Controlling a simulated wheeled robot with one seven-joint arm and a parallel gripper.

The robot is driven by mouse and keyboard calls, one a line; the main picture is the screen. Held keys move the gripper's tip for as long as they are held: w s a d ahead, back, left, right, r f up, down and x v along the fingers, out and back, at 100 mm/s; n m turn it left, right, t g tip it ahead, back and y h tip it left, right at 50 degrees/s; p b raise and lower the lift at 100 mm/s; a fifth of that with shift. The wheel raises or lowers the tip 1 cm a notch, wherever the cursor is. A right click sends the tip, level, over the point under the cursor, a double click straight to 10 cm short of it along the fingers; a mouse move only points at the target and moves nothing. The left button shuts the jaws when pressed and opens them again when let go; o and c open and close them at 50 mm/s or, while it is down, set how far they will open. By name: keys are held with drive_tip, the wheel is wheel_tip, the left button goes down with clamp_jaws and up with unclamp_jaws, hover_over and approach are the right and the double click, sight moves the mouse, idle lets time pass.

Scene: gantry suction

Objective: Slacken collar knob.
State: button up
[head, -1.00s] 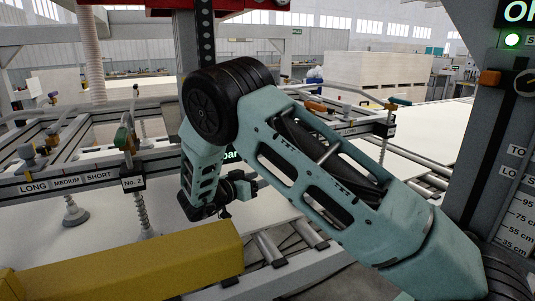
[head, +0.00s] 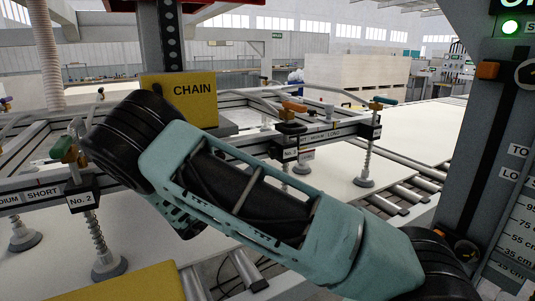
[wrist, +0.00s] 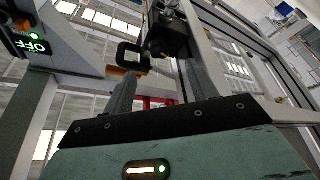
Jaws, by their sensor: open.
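Several suction cups hang on springs from the gantry frame. The No. 2 collar (head: 82,197) at left carries a green-and-orange knob (head: 65,150). Another collar carries an orange knob (head: 293,107), and the right one carries a teal knob (head: 383,100). I cannot tell which one is meant. My gripper (wrist: 160,72) shows in the wrist view, its two grey fingers apart and nothing visible between them. A black block (wrist: 168,32) and a dark square loop (wrist: 131,57) lie beyond the fingertips; I cannot tell if they touch. In the head view my arm hides the gripper.
A grey post (head: 480,150) with a green light and orange knob stands at right. White panels (head: 330,200) and rollers (head: 395,205) lie below the frame. In the wrist view an OFF sign (wrist: 36,46) is at left.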

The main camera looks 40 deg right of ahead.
sight(270, 154)
drive_tip(key=p+x, duration=0.1)
drive_tip(key=x, duration=0.7)
drive_tip(key=shift+d, duration=0.25)
drive_tip(key=c, duration=1)
